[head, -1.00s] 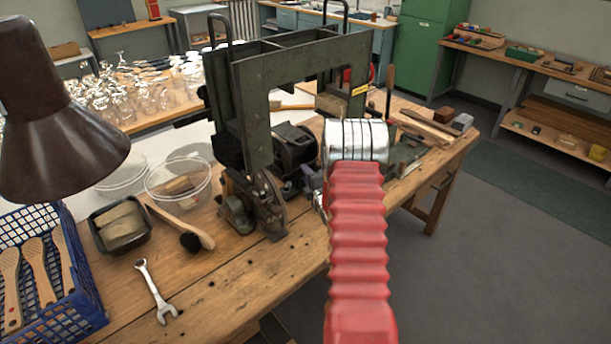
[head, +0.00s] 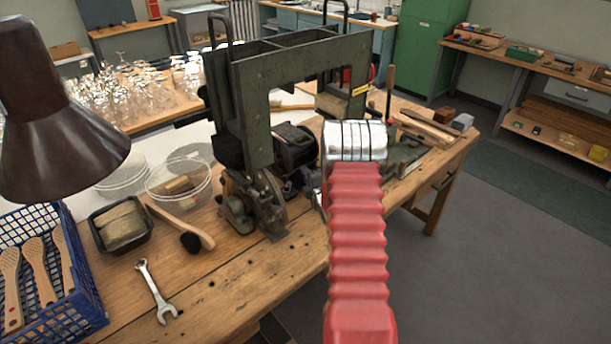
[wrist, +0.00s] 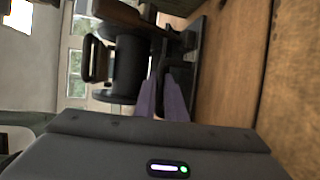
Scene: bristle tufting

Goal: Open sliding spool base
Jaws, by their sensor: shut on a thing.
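My gripper (wrist: 164,97) shows in the wrist view as two purple fingers, shut on a narrow dark part of the sliding spool base (wrist: 197,62). A black spool (wrist: 127,70) sits just beyond the fingertips, to the left in this turned view. In the head view, the green machine frame (head: 252,110) stands on the wooden bench, with dark mechanism parts (head: 295,150) under its arch. My red and silver arm covers the front right of the machine. It hides most of the gripper and the base there.
A blue crate (head: 65,325) and a brown lamp (head: 50,130) are at far left. The bench front (head: 240,295) is mostly bare.

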